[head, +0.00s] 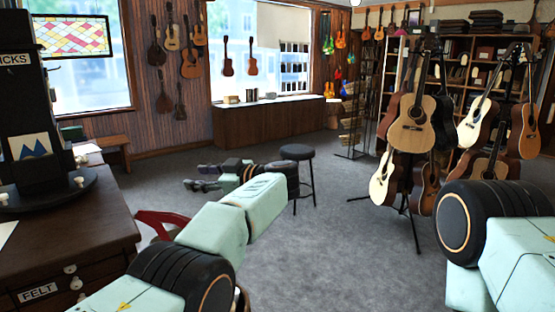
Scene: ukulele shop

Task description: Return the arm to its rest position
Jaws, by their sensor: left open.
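My left arm comes in from the lower left, in mint green and black segments, and reaches out over the grey floor. Its forearm bends back so that my left gripper (197,178) points to the left of the picture. The dark fingers are apart, and I see nothing between them. My right arm shows only as large segments at the lower right, and its gripper is outside the picture.
A dark wooden counter (75,225) with drawers stands close on the left. A red curved object (163,219) is partly hidden behind my left arm. A black stool (298,153) stands just beyond the forearm. A guitar stand (413,228) holds several guitars at right. Grey floor lies open mid-room.

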